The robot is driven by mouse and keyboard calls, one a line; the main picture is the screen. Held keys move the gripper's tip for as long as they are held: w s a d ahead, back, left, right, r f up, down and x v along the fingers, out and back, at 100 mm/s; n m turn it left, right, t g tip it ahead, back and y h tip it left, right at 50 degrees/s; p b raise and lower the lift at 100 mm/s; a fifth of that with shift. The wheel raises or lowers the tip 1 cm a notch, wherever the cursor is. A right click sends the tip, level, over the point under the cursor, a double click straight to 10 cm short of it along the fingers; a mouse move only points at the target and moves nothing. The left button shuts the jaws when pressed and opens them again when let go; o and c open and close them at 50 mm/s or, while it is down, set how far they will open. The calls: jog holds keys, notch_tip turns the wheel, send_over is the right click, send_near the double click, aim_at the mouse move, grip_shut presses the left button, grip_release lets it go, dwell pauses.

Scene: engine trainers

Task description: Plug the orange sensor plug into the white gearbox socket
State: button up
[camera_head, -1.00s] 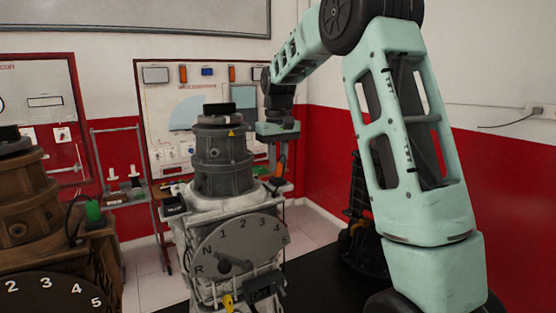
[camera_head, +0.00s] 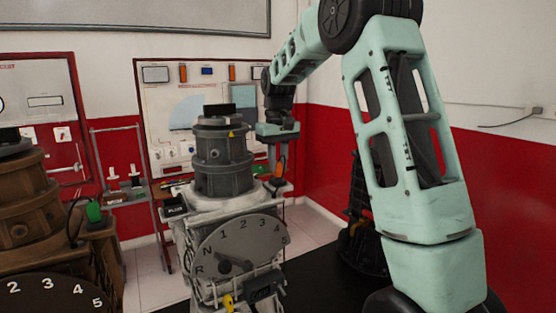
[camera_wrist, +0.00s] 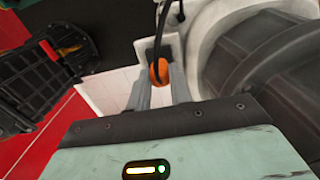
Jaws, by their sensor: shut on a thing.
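The orange sensor plug (camera_head: 281,168) hangs from my gripper (camera_head: 276,160), which is shut on it, just right of the white gearbox (camera_head: 203,209). In the wrist view the orange plug (camera_wrist: 159,70) sits between the two grey fingers of my gripper (camera_wrist: 159,88), with a dark cable running up from it. The white gearbox's pale casing curves close by on the right of that view (camera_wrist: 210,40). I cannot make out the white socket clearly in either view. Whether the plug touches the gearbox cannot be told.
A brown gearbox (camera_head: 25,205) with a green plug (camera_head: 94,211) stands at the left. A dark engine unit (camera_head: 360,240) stands right, behind my arm; a black and red frame (camera_wrist: 45,60) shows left in the wrist view. A shelf rack (camera_head: 122,180) stands behind.

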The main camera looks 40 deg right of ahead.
aim_at(278, 162)
jog(key=shift+f+b, duration=0.35)
jog(key=shift+f, duration=0.25)
dwell(0.3)
jog(key=o, duration=1)
jog(key=shift+r, duration=0.1)
notch_tip(278, 162, up, 17)
jog(key=b, duration=0.1)
jog(key=shift+r+b, duration=0.15)
jog(key=shift+b, duration=0.25)
jog(key=shift+s, duration=0.1)
